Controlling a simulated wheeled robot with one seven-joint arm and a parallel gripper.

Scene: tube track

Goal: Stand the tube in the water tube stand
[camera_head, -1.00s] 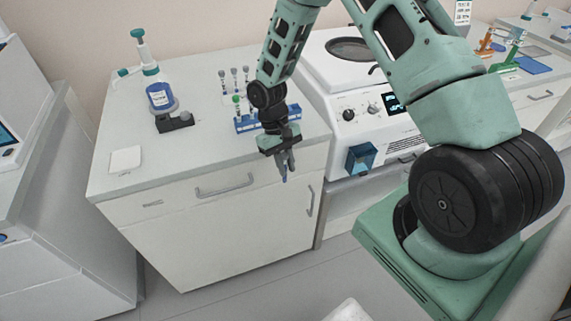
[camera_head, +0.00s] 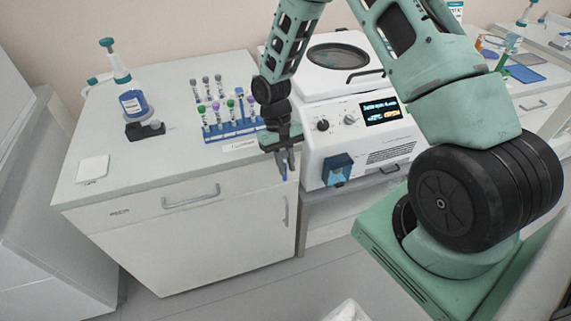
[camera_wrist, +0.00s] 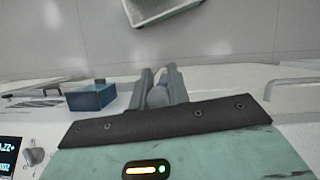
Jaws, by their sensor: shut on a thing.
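My gripper (camera_head: 284,160) hangs in front of the counter's right front corner, jaws pointing down. It is shut on a tube with a rounded, pale bluish-violet end, which shows between the fingers in the wrist view (camera_wrist: 158,96). Most of the tube is hidden by the fingers. A blue rack (camera_head: 228,133) with several capped tubes stands on the counter behind and left of my gripper. Its label is too small to read, so I cannot tell whether it is the water tube stand.
A white centrifuge (camera_head: 325,108) stands right of my gripper, with a blue box (camera_head: 338,170) at its front; the box also shows in the wrist view (camera_wrist: 91,97). A blue dispenser bottle (camera_head: 134,104) and white pad (camera_head: 93,169) are on the left counter.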

